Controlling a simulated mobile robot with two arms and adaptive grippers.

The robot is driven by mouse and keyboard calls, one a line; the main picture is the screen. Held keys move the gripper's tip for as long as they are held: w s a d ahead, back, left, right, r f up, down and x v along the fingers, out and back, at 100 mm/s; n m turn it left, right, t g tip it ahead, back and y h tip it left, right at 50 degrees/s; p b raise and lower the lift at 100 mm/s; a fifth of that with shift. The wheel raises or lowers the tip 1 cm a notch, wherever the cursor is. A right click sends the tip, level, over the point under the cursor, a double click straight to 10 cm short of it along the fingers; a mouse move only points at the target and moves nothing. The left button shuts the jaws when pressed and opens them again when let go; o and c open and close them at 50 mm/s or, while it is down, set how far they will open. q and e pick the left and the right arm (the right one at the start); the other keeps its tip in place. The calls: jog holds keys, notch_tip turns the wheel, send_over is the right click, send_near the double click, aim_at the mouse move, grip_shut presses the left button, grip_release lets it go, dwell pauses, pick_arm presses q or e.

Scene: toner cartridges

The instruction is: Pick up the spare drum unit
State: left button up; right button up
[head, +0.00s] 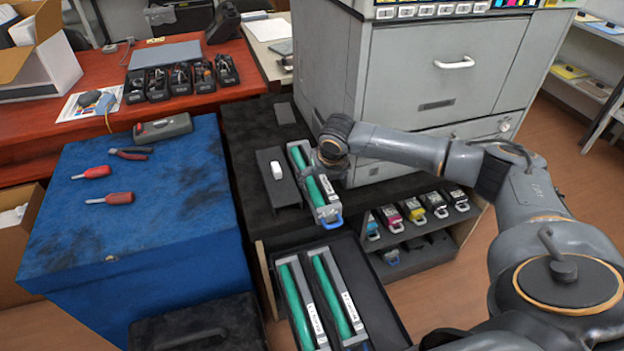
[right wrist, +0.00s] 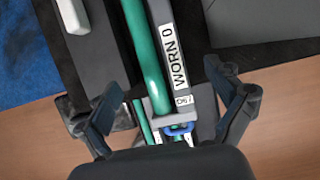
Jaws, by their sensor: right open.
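A drum unit (head: 315,190) with a green roller, grey frame and blue handle lies on the dark bench top. Its label in the right wrist view (right wrist: 174,65) begins "WORN 0". My right gripper (head: 331,158) is above this unit. In the right wrist view my open fingers (right wrist: 165,100) are on either side of its handle end, with nothing gripped. Two similar drum units, a left one (head: 296,305) and a right one (head: 335,300), lie side by side in a dark tray (head: 375,300) lower down. Their labels are too small to read. My left gripper is not in view.
A grey cabinet (head: 420,80) stands right behind the bench. A low shelf (head: 425,225) holds several coloured cartridges. A blue-topped bench (head: 150,215) with two red screwdrivers, pliers and a grey device is at left. A white piece (head: 277,170) sits on a dark block beside the unit.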

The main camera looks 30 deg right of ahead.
aim_at(317, 183)
jog(key=x, duration=0.4)
jog(key=shift+w+r, duration=0.15)
jog(key=shift+w, duration=0.1)
jog(key=shift+w+f, duration=0.15)
jog(key=shift+f, duration=0.2)
jog(key=c, duration=1.8)
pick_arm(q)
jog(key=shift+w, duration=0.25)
pick_arm(e)
jog(key=shift+r, duration=0.15)
jog(key=shift+c, duration=0.5)
